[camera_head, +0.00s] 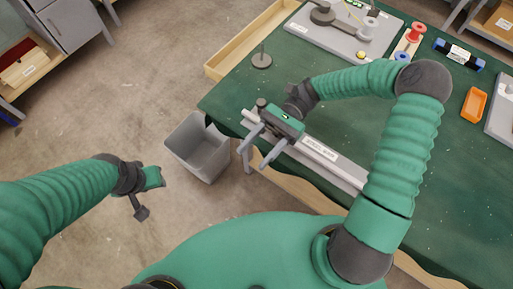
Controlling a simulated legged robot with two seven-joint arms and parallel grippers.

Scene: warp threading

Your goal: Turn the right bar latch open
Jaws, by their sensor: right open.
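A silver bar (325,154) with a white label lies along the near edge of the green table. My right gripper (252,159) is over the bar's left end (249,116), with its two grey fingers spread apart and pointing down past the table edge. Nothing shows between the fingers. A small dark knob (261,103) shows beside the gripper at that end; I cannot tell whether it is the latch. No latch can be made out clearly, and the gripper covers part of the bar. My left gripper (146,196) hangs over the floor, away from the table; its finger opening is unclear.
A grey bin (198,147) stands on the floor left of the table. A dark round stand (262,60) with a pin is on the table's far left. A grey board (343,42), a red spool (415,32) and an orange tray (474,104) lie farther back.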

